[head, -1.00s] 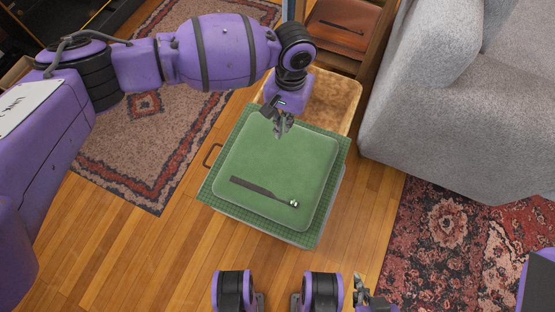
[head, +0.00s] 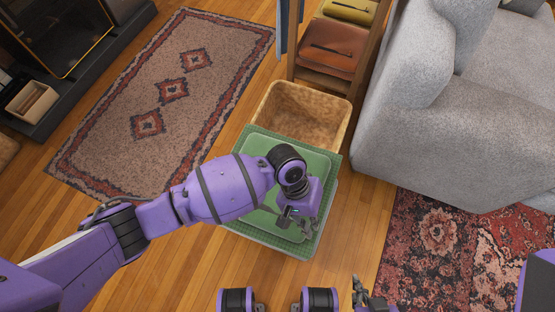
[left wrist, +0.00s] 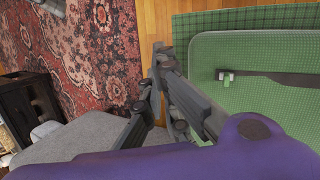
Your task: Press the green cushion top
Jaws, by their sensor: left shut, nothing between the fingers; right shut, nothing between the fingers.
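The green cushion top (head: 316,160) is a rounded square lying on a wider checked green layer, and my left arm covers much of it in the head view. It also shows in the left wrist view (left wrist: 270,115), with a dark strap (left wrist: 275,78) and a small metal fitting on it. My left gripper (head: 302,232) is shut and empty near the cushion's front right corner. In the left wrist view its fingers (left wrist: 158,55) show beside the cushion's edge; I cannot tell whether they touch it. My right gripper (head: 362,292) is shut and empty at the bottom edge, away from the cushion.
A tan open basket (head: 302,115) stands just behind the cushion. A grey sofa (head: 420,130) is to the right, with a red patterned rug (head: 440,250) in front of it. A wooden shelf with bags (head: 328,50) is behind.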

